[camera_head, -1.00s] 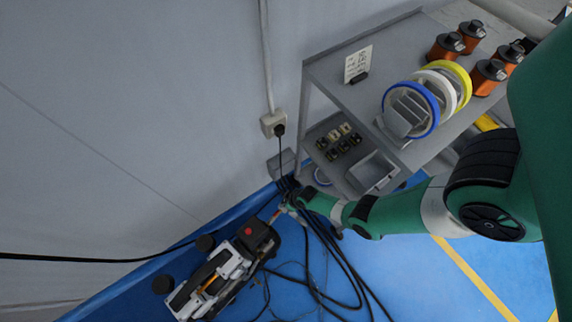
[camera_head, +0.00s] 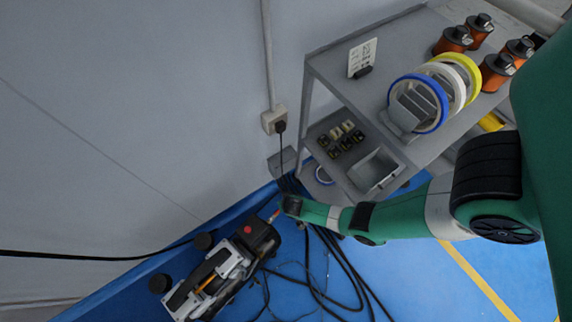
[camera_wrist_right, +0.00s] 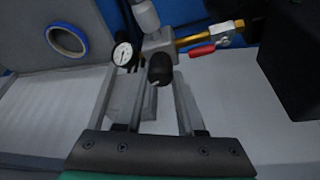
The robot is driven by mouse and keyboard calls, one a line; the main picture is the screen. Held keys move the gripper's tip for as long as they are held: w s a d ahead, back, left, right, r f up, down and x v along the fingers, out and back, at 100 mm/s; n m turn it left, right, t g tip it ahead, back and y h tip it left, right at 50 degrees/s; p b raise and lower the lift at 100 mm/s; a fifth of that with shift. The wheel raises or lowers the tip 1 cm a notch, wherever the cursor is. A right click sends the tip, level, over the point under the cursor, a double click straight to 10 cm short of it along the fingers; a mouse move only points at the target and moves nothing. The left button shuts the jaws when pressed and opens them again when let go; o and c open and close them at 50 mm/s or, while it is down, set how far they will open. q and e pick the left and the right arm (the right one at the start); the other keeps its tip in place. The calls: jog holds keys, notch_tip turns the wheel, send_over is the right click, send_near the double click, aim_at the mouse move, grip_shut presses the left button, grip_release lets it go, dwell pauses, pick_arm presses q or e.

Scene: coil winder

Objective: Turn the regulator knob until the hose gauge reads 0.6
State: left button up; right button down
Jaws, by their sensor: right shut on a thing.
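The regulator knob (camera_wrist_right: 160,69) is a dark, rounded cap with a small light mark, below a grey metal fitting in the right wrist view. My right gripper (camera_wrist_right: 160,82) has its two long fingers on either side of this knob and is shut on it. The hose gauge (camera_wrist_right: 122,54) is a small white dial with a black rim, just left of the fitting. Its needle is visible but the number is too small to read. In the head view my right gripper (camera_head: 278,214) is small, beside the compressor (camera_head: 222,268). My left gripper is not in view.
A red-handled valve (camera_wrist_right: 201,51) and brass fittings sit right of the knob. Black hoses (camera_head: 337,262) lie on the blue floor. A grey cart (camera_head: 345,98) with spools and orange-black containers stands at right, close to my right arm. A wall outlet (camera_head: 272,122) is behind.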

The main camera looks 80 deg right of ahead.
dwell(0.4)
jog(key=c, duration=0.5)
grip_release()
jog(key=p+v, duration=0.8)
jog(key=v, duration=0.3)
jog(key=shift+r+p, duration=0.3)
jog(key=shift+p, duration=0.05)
